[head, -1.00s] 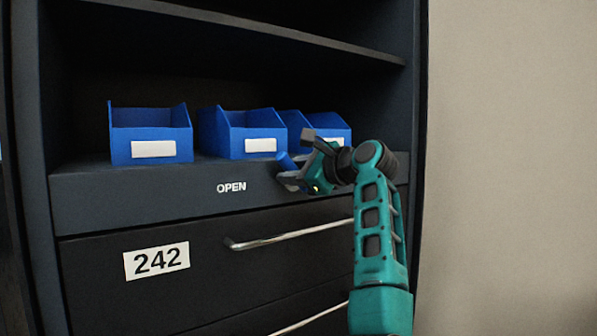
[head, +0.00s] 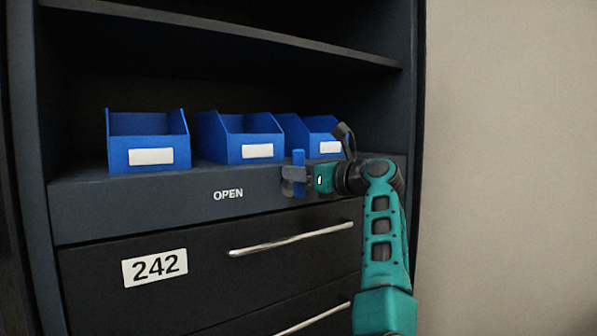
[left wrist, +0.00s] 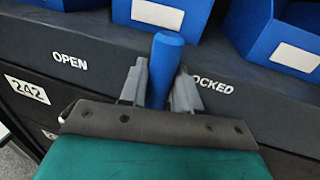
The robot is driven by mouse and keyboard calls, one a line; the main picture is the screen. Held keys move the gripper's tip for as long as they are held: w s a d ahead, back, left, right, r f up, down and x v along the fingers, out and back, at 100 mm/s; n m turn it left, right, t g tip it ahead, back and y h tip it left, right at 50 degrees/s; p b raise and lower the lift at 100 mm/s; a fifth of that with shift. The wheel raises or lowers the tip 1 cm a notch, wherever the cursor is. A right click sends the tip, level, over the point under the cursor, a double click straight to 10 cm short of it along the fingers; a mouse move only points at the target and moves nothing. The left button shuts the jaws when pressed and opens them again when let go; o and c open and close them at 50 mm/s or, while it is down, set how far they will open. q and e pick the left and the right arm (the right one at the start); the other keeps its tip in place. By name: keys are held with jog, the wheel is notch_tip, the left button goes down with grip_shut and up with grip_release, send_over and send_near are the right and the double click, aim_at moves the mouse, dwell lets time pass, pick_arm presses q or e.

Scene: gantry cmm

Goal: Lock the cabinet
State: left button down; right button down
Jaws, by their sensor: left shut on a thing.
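The cabinet (head: 110,205) has a dark front band with the word OPEN (head: 228,195) on it. A blue lock handle (head: 298,158) stands about upright on this band, to the right of OPEN. My left gripper (head: 295,181) is shut on the handle, with one finger on each side. In the left wrist view the blue handle (left wrist: 164,68) rises between the grey fingers. There OPEN (left wrist: 69,61) is to its left and a partly hidden label ending in OCKED (left wrist: 212,82) to its right. My right gripper is not in view.
Several blue bins with white labels, such as the left bin (head: 149,141), stand on the shelf just above the band. Below is a drawer labelled 242 (head: 155,267) with a metal bar handle (head: 290,240). A plain wall (head: 510,160) is at right.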

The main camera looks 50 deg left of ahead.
pick_arm(q)
jog(key=shift+w+r, duration=0.1)
dwell(0.5)
jog(key=c, duration=1.2)
grip_release()
jog(key=w+d+b, duration=0.1)
jog(key=d+b, duration=0.1)
jog(key=d, duration=1.1)
jog(key=shift+a, duration=0.1)
